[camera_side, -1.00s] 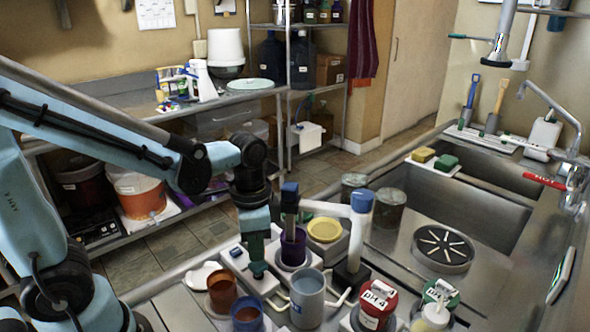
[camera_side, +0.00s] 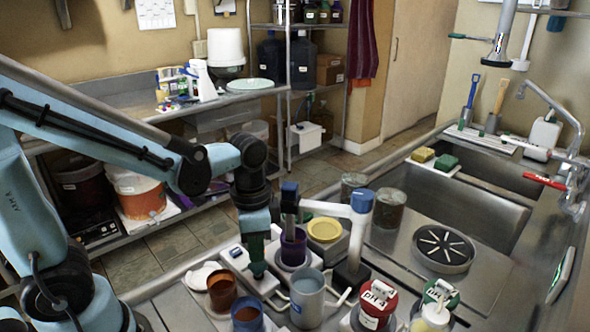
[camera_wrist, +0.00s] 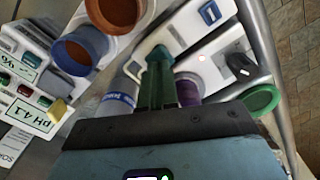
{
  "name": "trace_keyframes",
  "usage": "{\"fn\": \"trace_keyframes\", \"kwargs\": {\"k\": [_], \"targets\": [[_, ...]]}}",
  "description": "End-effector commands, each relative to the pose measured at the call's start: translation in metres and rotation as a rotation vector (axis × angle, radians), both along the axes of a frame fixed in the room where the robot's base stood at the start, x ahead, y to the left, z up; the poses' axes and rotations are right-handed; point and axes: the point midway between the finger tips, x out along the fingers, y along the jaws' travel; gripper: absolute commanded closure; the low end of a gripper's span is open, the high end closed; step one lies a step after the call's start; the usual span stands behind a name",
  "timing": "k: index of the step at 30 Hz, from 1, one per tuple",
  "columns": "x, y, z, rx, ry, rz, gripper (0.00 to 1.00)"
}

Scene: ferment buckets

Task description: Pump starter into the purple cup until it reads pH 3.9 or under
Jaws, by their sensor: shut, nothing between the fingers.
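The purple cup (camera_side: 293,248) stands upright in the middle of the side view. A blue-topped probe (camera_side: 290,197) on a white arm reaches down into it. In the wrist view the purple cup (camera_wrist: 188,90) is partly hidden by my fingers. My gripper (camera_side: 257,268) is shut and empty, pointing down just left of the purple cup. In the wrist view its green fingertips (camera_wrist: 160,53) are over a white unit (camera_wrist: 182,22). I cannot tell whether they touch it. A display labelled pH (camera_wrist: 27,114) shows at the left of the wrist view; its reading looks like 4.1.
A grey-blue jug (camera_side: 308,302), a brown cup (camera_side: 222,290) and a blue cup (camera_side: 247,316) stand close in front. A red-lidded jar (camera_side: 374,305) and a green-lidded jar (camera_side: 440,292) are at front right. A yellow-topped container (camera_side: 325,231) stands behind. The sink (camera_side: 465,205) is farther right.

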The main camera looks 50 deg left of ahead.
Motion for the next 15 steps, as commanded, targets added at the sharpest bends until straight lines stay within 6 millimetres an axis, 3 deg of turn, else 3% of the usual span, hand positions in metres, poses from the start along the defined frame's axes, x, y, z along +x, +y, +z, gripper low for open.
{"fn": "trace_keyframes", "kwargs": {"k": [15], "targets": [[0.000, 0.000, -0.015, 0.000, 0.000, 0.000, 1.00]]}}
